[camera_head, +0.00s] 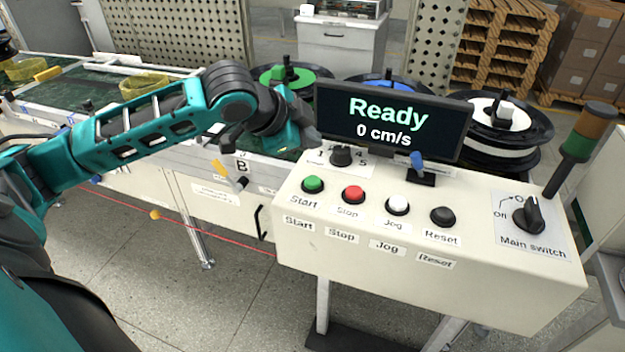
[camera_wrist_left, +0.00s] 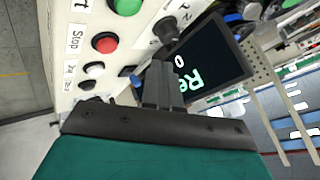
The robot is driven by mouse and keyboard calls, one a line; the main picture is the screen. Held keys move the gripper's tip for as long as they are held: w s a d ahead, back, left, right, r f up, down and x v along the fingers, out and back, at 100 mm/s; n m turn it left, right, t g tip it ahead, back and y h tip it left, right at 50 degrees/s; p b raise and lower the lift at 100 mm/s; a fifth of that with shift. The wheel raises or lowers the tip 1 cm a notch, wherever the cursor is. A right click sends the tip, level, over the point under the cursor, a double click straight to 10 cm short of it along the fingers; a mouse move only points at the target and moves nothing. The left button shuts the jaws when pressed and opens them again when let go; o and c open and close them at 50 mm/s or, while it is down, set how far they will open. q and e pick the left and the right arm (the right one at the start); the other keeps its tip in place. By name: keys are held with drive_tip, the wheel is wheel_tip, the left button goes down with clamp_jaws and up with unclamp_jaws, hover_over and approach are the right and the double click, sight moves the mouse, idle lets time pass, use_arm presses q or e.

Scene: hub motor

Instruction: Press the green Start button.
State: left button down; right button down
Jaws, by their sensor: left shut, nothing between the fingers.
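The green Start button (camera_head: 313,184) sits at the left end of the white control box's sloped top. It also shows at the top edge of the left wrist view (camera_wrist_left: 125,6), partly cut off. My left gripper (camera_head: 308,136) is above and behind the button, by the left edge of the display. Its fingers are hard to make out in the head view. In the left wrist view the fingers (camera_wrist_left: 162,75) are together and empty, apart from the button. My right gripper is in neither view.
The display (camera_head: 391,119) reads "Ready, 0 cm/s". Beside Start are the red Stop button (camera_head: 353,194), white Jog button (camera_head: 398,205) and black Reset button (camera_head: 442,216). A rotary knob (camera_head: 341,155) stands behind Start, and the main switch (camera_head: 528,214) is at right.

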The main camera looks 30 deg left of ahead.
use_arm(q)
drive_tip(key=b, duration=0.4)
hover_over(310, 182)
wheel_tip(310, 182, down, 4)
drive_tip(key=shift+f, duration=0.1)
drive_tip(key=shift+a+f, duration=0.1)
drive_tip(key=shift+f, duration=0.7)
drive_tip(key=shift+f, duration=0.1)
idle(0.9)
drive_tip(key=shift+f, duration=0.3)
